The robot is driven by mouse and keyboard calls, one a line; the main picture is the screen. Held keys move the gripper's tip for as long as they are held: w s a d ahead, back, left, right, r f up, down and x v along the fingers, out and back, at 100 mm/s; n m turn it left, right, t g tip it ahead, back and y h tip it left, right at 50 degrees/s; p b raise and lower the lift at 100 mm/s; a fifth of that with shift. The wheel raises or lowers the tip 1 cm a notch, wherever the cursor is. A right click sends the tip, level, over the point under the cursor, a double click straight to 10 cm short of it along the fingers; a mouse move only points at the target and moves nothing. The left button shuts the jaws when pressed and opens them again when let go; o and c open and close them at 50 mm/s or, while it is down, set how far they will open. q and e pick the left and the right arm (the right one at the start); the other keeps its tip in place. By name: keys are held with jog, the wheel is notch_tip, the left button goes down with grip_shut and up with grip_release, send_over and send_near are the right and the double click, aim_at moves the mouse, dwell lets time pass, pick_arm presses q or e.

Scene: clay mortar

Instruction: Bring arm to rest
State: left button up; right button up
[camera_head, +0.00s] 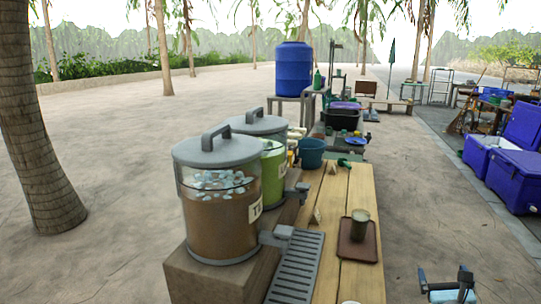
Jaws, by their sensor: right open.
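My right gripper (443,276) shows at the bottom right edge of the head view, beside the wooden table (357,283) and apart from it. Its two fingers stand apart with nothing between them. Most of my right arm is below the frame. My left gripper is not in view.
Two lidded drink dispensers (221,215) stand on a wooden block left of the table. A brown tray (358,246) with a cup (360,224) and a drip grate (295,268) are near. Blue coolers (514,180) stand at the right. Sandy ground right of the table is clear.

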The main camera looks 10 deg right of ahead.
jog(key=s+a+f+m+g+y, duration=0.4)
jog(key=s+a+f+m+y, duration=0.2)
jog(key=s+a+f+m, duration=0.6)
jog(key=s+a+f+m+g+y, duration=0.45)
jog(key=s+a+f+m, duration=0.45)
jog(key=a+m, duration=0.5)
jog(key=a+r+m+t+y, duration=0.1)
jog(key=a+m, duration=0.2)
jog(key=a, duration=0.2)
jog(key=a+r+m+t, duration=0.1)
jog(key=a+r+m, duration=0.1)
jog(key=a, duration=0.4)
pick_arm(q)
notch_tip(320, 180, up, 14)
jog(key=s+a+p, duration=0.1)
jog(key=p, duration=1.8)
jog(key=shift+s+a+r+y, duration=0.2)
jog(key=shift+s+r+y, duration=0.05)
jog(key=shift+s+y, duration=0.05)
pick_arm(e)
notch_tip(320, 180, up, 15)
jog(key=d, duration=0.2)
jog(key=shift+s, duration=0.35)
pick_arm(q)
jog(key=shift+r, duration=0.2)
